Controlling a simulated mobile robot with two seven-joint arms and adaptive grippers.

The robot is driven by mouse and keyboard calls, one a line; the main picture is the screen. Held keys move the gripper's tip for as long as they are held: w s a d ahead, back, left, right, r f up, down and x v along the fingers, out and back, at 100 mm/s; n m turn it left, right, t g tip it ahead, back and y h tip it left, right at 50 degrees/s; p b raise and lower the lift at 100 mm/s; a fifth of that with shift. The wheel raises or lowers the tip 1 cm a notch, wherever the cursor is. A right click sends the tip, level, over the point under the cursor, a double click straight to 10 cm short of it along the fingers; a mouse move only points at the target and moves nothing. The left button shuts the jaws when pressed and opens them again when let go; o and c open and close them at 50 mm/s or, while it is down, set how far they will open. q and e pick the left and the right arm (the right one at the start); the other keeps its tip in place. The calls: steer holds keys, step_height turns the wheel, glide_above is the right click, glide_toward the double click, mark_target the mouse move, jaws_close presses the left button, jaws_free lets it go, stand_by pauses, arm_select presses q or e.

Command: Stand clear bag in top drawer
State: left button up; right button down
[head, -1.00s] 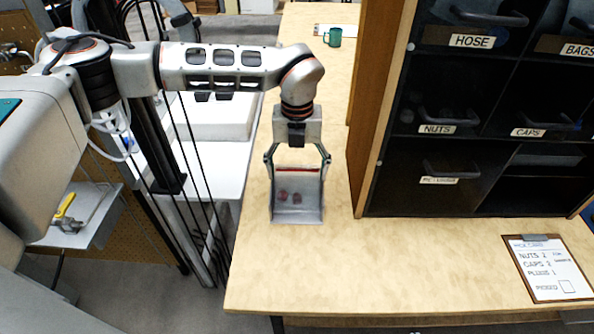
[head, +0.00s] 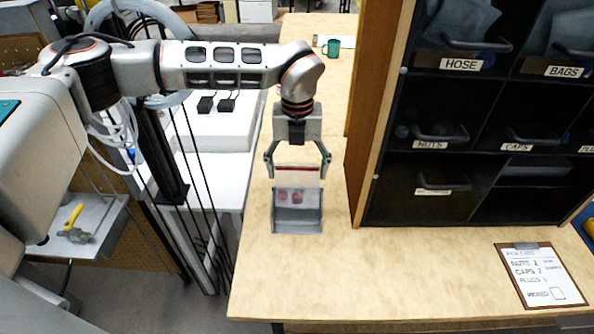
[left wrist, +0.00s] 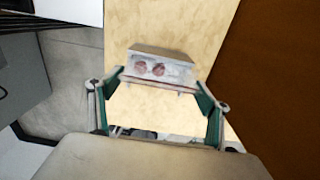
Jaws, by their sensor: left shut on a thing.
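My left gripper (head: 298,172) is shut on the top of a clear bag (head: 297,181) with a red strip along its upper edge. A few reddish round things show inside the bag, also in the left wrist view (left wrist: 152,71). The bag hangs upright over a small grey bin (head: 298,225) on the table. I cannot tell whether its bottom is inside the bin or just behind its front. The cabinet's upper visible drawers are labelled HOSE (head: 461,64) and BAGS (head: 564,71). My right gripper is not in view.
The dark drawer cabinet (head: 400,212) stands right of the gripper, with a wooden side wall (head: 375,120). NUTS (head: 430,145) and CAPS (head: 518,147) drawers are lower. A clipboard (head: 541,277) lies front right, a green mug (head: 332,47) far back.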

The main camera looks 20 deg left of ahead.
arm_select(q)
steer(key=shift+r+p, duration=0.35)
steer(key=shift+r, duration=0.35)
steer(key=shift+r+p, duration=1.05)
steer(key=shift+r, duration=0.65)
steer(key=shift+r+p, duration=0.3)
steer(key=shift+r, duration=0.2)
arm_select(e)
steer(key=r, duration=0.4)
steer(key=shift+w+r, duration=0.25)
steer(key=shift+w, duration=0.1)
arm_select(q)
steer(key=shift+s, duration=0.1)
steer(key=s+d+r+b, duration=0.1)
steer(key=s+d, duration=0.1)
steer(key=s, duration=0.6)
steer(key=s+d+r+b, duration=0.1)
steer(key=s+d+r, duration=0.1)
steer(key=s, duration=0.6)
steer(key=shift+d+b, duration=0.35)
steer(key=shift+d, duration=0.05)
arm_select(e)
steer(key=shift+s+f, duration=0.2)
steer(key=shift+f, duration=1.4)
